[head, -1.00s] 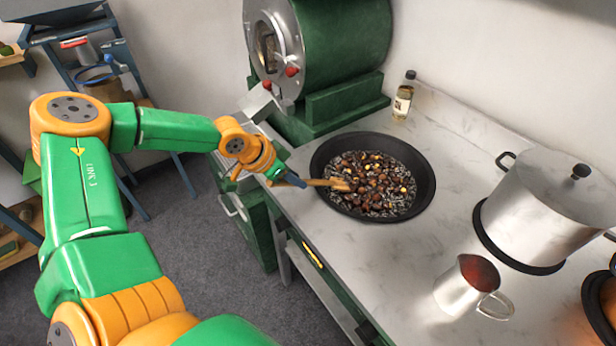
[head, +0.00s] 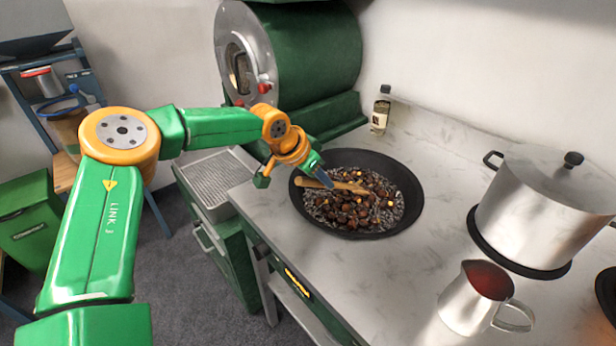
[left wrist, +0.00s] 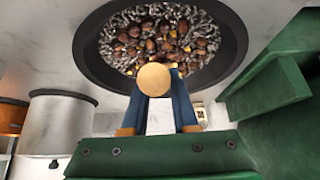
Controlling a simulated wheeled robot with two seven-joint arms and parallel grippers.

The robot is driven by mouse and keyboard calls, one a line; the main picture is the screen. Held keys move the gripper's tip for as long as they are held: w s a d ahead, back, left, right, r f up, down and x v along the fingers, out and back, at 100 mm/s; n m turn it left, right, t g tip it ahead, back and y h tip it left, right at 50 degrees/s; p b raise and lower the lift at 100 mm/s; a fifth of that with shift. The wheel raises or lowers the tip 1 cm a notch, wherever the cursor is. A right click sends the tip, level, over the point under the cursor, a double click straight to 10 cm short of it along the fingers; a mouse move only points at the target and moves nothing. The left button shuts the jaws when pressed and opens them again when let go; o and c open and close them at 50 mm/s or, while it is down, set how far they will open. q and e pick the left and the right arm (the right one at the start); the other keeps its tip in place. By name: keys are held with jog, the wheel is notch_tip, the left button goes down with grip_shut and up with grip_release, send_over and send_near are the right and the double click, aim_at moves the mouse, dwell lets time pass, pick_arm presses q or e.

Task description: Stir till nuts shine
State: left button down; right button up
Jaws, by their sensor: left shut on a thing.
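A wide black pan (head: 412,200) on the marble counter holds brown chestnuts (head: 362,207) among small grey pebbles. Some chestnuts show yellow patches. My left gripper (head: 312,172) is over the pan's upper left rim, shut on a wooden stirrer (head: 345,186). The stirrer reaches right across the chestnuts. In the left wrist view the stirrer's round end (left wrist: 154,79) sits between the two blue fingers, with the pan (left wrist: 90,55) and chestnuts beyond. The fingers hide part of the pan's near rim there. My right gripper is not in view.
A green drum machine (head: 310,60) stands behind the pan, and a small bottle (head: 381,110) stands at the wall. A large lidded steel pot (head: 540,205) and a steel jug (head: 470,305) of dark red contents are to the right. Counter between pan and jug is clear.

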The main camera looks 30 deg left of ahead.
pick_arm(q)
jog(key=shift+d, duration=0.1)
notch_tip(320, 180, up, 12)
jog(key=p, duration=1.2)
